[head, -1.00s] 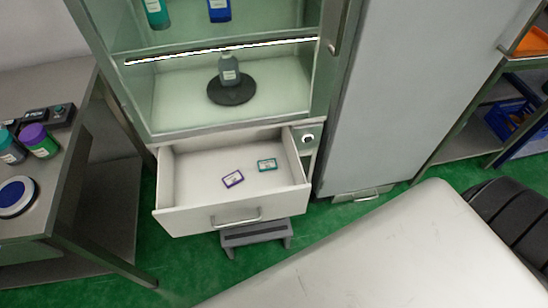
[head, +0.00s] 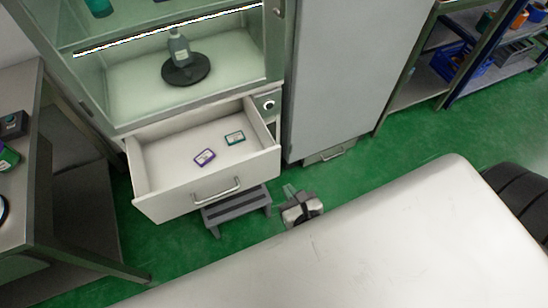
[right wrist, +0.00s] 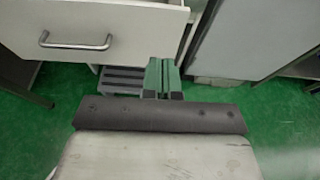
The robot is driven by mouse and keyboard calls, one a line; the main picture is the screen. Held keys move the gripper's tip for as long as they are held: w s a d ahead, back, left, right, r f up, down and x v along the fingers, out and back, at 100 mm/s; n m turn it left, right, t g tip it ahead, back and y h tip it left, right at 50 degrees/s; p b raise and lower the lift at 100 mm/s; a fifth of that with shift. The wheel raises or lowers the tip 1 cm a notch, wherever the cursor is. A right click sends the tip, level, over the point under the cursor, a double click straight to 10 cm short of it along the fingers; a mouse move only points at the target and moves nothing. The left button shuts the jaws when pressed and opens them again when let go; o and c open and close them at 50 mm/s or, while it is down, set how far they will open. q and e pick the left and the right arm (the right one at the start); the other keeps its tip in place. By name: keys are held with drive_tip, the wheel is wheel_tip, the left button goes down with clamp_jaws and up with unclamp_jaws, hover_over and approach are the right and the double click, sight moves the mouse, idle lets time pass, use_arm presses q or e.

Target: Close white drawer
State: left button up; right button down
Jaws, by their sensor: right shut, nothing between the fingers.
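The white drawer (head: 208,187) stands pulled out below the glass cabinet in the head view. Its metal handle (head: 216,192) is on the front face. The drawer front (right wrist: 138,22) and handle (right wrist: 75,42) also show at the upper left of the right wrist view. A purple-edged box (head: 205,157) and a green-edged box (head: 235,138) lie inside. My right gripper (head: 289,190) is shut and empty, to the right of the drawer front and apart from it. In the right wrist view its fingers (right wrist: 161,76) are together, right of the handle. My left gripper is not visible.
A grey step stool (head: 238,206) stands on the green floor under the drawer. A metal table (head: 22,190) is at the left. A tall grey cabinet (head: 345,80) stands at the right. Green floor (head: 420,140) is clear farther right.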

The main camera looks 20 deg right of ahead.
sight(266, 153)
drive_tip(key=x, duration=0.9)
drive_tip(key=r+x, duration=0.1)
drive_tip(key=x, duration=0.3)
drive_tip(key=shift+w+p, duration=0.3)
drive_tip(key=shift+p, duration=0.1)
drive_tip(key=shift+w, duration=0.1)
drive_tip(key=shift+w, duration=0.6)
drive_tip(key=w+b, duration=0.4)
drive_tip(key=w, duration=1.4)
